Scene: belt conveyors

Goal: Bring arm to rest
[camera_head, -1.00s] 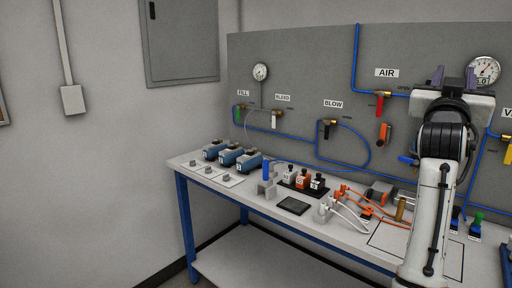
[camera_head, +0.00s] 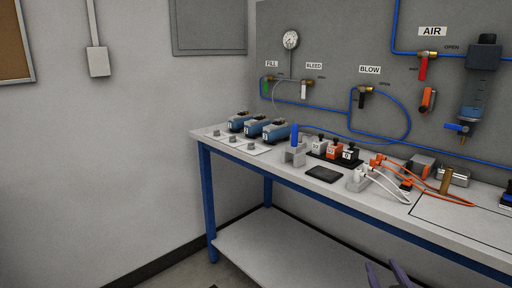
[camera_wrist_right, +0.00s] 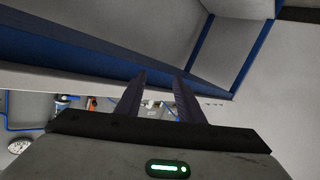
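My right gripper (camera_head: 388,275) shows only as two dark purple-grey fingers at the bottom edge of the head view, in front of and below the bench's front edge. In the right wrist view, the right gripper's fingers (camera_wrist_right: 158,85) stand apart with an empty gap between them, so it is open. The bench's blue frame (camera_wrist_right: 85,57) crosses behind them there. The rest of the right arm is outside the head view. My left gripper is in neither view.
The white-topped workbench (camera_head: 290,175) holds several blue units (camera_head: 271,132), a blue upright piece in a grey block (camera_head: 295,150), a dark pad (camera_head: 324,174) and orange cables (camera_head: 440,199). Behind stands a grey panel (camera_head: 340,40) with pipes and valves. A lower shelf (camera_head: 290,250) looks bare.

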